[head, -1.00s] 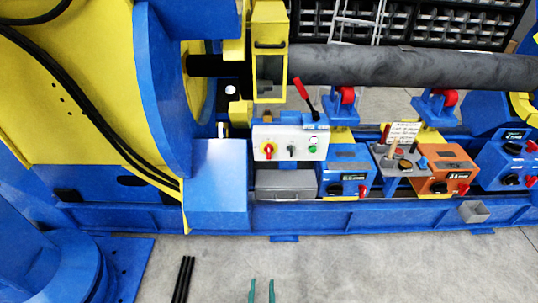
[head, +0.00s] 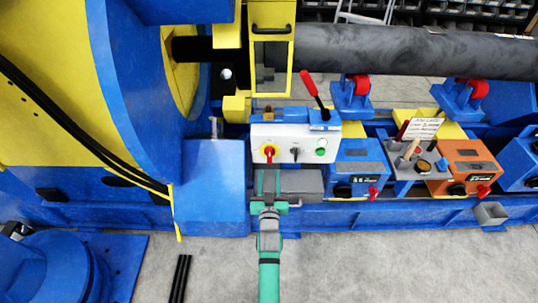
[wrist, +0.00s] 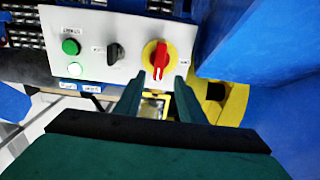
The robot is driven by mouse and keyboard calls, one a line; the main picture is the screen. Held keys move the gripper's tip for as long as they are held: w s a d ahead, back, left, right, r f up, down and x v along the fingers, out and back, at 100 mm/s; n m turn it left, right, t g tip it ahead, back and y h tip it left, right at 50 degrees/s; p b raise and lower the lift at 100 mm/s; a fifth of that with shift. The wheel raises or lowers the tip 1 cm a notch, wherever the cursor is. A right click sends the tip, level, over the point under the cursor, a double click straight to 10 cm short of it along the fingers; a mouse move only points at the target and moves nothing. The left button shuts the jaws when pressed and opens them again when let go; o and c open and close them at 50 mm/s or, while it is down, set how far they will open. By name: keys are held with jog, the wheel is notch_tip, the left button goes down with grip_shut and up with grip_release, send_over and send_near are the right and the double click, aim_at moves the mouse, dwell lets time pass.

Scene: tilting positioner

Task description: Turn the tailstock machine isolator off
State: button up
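A red rotary isolator knob on a yellow round plate (head: 269,152) sits at the left of a white control panel (head: 290,142). In the wrist view the knob (wrist: 156,58) stands upright in the picture, with a white mark at its lower end. My gripper (head: 268,178) is just below the panel in the head view. In the wrist view its two green fingers (wrist: 159,92) are apart and empty, with their tips just short of the knob, one to each side of it. I cannot tell if they touch the panel. The panel labels are too small to read.
A black selector (wrist: 115,52) and a green button (wrist: 70,47) share the panel. A red-handled lever (head: 315,90) rises above it. A grey box (head: 302,182) lies below, and a blue housing (head: 210,185) stands close on the left.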

aim_at(270, 157)
jog(key=w, duration=0.9)
jog(key=shift+w, duration=0.1)
grip_shut()
